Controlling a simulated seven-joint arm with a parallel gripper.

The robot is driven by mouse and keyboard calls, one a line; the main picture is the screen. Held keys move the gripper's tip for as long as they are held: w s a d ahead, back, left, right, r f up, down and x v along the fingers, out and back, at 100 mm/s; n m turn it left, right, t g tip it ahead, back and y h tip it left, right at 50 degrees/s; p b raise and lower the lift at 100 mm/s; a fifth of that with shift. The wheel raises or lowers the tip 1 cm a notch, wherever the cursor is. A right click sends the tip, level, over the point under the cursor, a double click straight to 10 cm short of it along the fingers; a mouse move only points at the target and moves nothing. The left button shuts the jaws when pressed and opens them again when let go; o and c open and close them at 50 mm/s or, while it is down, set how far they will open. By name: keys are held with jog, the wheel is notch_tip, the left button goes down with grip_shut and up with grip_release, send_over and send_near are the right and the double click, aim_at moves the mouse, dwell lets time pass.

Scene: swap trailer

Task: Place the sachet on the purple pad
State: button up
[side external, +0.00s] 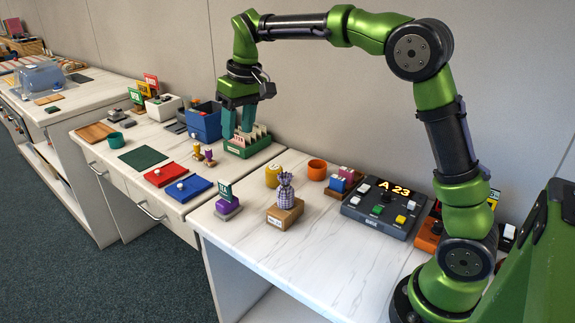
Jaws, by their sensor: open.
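A purple-and-white checked sachet (287,194), tied at its neck, stands upright on a small tan box (285,216) with a white label, on the near worktop. A small purple block on a grey base (228,210) stands to its left near the worktop's edge and carries a green sign (225,192). It is the purple piece closest to a pad; I cannot tell whether it is the pad itself. My gripper (237,130) is open, pointing down at a green tray of cards (259,143), far behind and left of the sachet. Whether its fingers touch the cards is unclear.
A blue bin (204,121) stands left of the card tray. Red (157,177) and blue (181,192) pads bear small items. The front worktop is clear.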

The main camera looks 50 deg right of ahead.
jog(key=s+a+r+m+t, duration=0.1)
jog(key=s+r+m+t, duration=0.15)
jog(key=s, duration=1.15)
jog(key=s+a+f+t+y, duration=0.1)
jog(key=s+f, duration=0.3)
jog(key=s, duration=0.7)
jog(key=shift+f+m+t, duration=0.2)
jog(key=shift+m+t, duration=0.15)
jog(key=shift+t, duration=0.5)
